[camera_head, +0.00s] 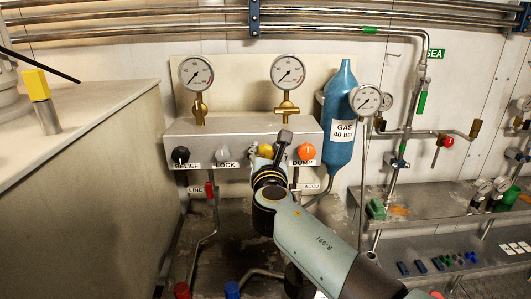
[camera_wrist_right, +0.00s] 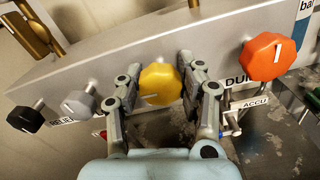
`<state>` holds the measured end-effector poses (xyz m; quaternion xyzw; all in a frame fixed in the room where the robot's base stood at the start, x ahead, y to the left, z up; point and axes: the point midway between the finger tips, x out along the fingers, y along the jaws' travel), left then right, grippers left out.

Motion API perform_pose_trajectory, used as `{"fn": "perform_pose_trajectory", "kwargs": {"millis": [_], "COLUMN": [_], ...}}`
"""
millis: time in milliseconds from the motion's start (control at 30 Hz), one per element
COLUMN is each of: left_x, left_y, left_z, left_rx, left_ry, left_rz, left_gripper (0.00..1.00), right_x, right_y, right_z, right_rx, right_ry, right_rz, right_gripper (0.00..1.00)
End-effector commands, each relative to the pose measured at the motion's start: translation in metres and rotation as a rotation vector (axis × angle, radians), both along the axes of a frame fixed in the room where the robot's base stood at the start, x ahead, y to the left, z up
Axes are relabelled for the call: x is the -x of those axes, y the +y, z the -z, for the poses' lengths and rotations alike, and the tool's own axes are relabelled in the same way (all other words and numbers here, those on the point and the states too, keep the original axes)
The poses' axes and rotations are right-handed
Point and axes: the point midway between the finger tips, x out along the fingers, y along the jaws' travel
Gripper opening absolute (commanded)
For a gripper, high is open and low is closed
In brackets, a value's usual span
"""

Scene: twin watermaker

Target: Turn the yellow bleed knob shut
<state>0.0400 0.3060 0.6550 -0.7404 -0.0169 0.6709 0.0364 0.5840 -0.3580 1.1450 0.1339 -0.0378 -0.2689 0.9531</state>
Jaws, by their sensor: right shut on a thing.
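The yellow bleed knob (camera_wrist_right: 160,84) sits on the front of the grey valve panel (camera_head: 235,133), between a grey knob and an orange knob. A pale pointer line shows on its face in the right wrist view, lying near level. My right gripper (camera_wrist_right: 156,88) is shut on the yellow knob, one finger on each side. In the head view the knob (camera_head: 265,150) is partly hidden by my right gripper (camera_head: 278,147), and its label is hidden. My left gripper is in neither view.
The orange DUMP knob (camera_wrist_right: 264,57) is close to the right finger. The grey LOCK knob (camera_wrist_right: 78,104) and black RELIEF knob (camera_wrist_right: 25,119) are to the left. Gauges (camera_head: 288,71) stand above, and a blue gas bottle (camera_head: 339,125) hangs at the right.

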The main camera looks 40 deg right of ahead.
Motion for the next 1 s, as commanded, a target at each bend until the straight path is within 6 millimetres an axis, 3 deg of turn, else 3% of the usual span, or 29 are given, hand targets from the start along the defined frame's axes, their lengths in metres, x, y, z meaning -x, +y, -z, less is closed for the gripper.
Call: {"fn": "perform_pose_trajectory", "kwargs": {"millis": [367, 1000], "left_x": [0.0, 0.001], "left_y": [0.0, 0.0], "left_z": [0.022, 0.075], "left_rx": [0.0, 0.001], "left_ry": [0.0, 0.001], "left_rz": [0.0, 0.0], "left_gripper": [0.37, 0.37], "right_x": [0.0, 0.001], "right_y": [-0.001, -0.002], "right_z": [0.003, 0.006], "right_rx": [-0.178, -0.695], "right_ry": [-0.11, -0.426], "right_rz": [-0.001, -0.001], "right_gripper": [0.05, 0.05]}}
